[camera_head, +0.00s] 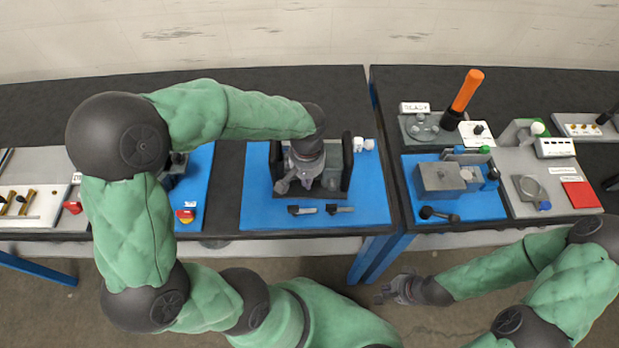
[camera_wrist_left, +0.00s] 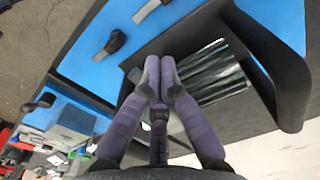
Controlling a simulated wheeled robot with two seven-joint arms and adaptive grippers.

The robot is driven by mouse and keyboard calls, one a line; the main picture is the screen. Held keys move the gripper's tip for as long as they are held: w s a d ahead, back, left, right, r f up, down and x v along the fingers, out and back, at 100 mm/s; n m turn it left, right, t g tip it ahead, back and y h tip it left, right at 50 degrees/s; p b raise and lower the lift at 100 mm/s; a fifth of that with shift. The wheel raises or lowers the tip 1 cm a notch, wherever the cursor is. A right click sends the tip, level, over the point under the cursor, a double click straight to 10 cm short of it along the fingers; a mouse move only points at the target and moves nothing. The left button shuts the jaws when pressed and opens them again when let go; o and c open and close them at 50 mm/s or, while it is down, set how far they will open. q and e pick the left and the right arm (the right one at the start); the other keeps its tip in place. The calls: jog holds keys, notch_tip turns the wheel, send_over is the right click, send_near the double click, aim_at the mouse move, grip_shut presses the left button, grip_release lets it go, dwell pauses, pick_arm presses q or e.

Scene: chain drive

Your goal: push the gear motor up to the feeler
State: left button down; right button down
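A black fixture (camera_head: 347,165) with two upright side walls stands on the middle blue mat (camera_head: 256,205). My left gripper (camera_head: 296,184) points down inside it and hides much of its middle. In the left wrist view the fingertips (camera_wrist_left: 162,80) of that gripper are together with nothing visible between them, beside a shiny ribbed grey part (camera_wrist_left: 212,72) in the fixture. I cannot tell for sure which part is the gear motor, nor make out the feeler. My right gripper (camera_head: 392,290) hangs empty in front of the tables, low and away from the fixture; its finger opening is unclear.
Two black-handled pieces (camera_head: 340,210) lie at the front of the mat, and white knobs (camera_head: 362,144) stand behind it at right. The right table carries a grey box (camera_head: 437,178) and an orange-handled tool (camera_head: 466,92). A gap separates the tables.

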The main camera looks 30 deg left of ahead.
pick_arm(q)
jog(key=b, duration=0.2)
send_over(310, 191)
jog(key=s+d, duration=0.1)
jog(key=s, duration=0.3)
jog(key=f, duration=0.8)
jog(key=shift+d, duration=0.2)
jog(key=w, duration=0.1)
jog(key=w+a+f, duration=0.1)
jog(key=shift+w, duration=0.3)
jog(key=shift+w+a+r, duration=0.1)
jog(key=shift+w+a, duration=0.05)
jog(key=shift+w, duration=0.45)
jog(key=shift+w+a+r, duration=0.1)
jog(key=shift+w+a, duration=0.2)
jog(key=shift+w, duration=0.55)
